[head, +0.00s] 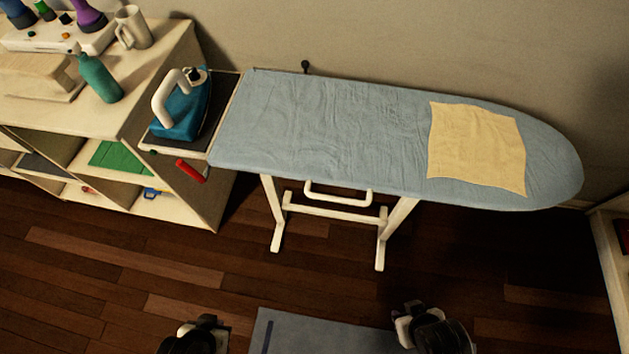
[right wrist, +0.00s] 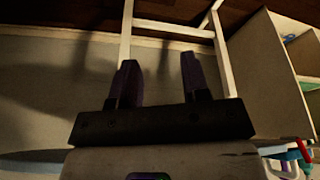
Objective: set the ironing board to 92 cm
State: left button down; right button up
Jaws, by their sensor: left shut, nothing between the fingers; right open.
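The ironing board (head: 330,130) stands level along the wall with a pale blue cover, rounded at its right end. Its white legs (head: 382,235) rest on the floor; they also show in the right wrist view (right wrist: 224,60). A white looped bar (head: 338,198) hangs under its front edge. A red grip (head: 190,171) sticks out below its left end. My left gripper (head: 197,335) is at the bottom edge, far from the board, shut and empty. My right gripper (head: 425,328) is also at the bottom; its fingers are apart and empty in the right wrist view (right wrist: 160,82).
A yellow cloth (head: 477,147) lies on the board's right half. A blue iron (head: 182,108) stands on the rest at the left end. A shelf unit (head: 170,165) adjoins that end. A blue-grey mat (head: 315,335) lies on the floor. The floor before the board is clear.

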jog(key=shift+c, duration=0.3)
jog(key=n+t+y+p, duration=0.1)
jog(key=n+t+y, duration=0.2)
jog(key=n+t, duration=1.45)
send_near(339, 198)
jog(key=shift+n+g, duration=0.55)
jog(key=shift+g, duration=0.1)
jog(key=p+x, duration=0.1)
jog(key=x, duration=0.4)
jog(key=p+x, duration=0.1)
jog(key=x, duration=0.4)
jog(key=shift+d+r, duration=0.1)
jog(key=shift+r, duration=0.1)
jog(key=shift+s, duration=0.1)
grip_shut()
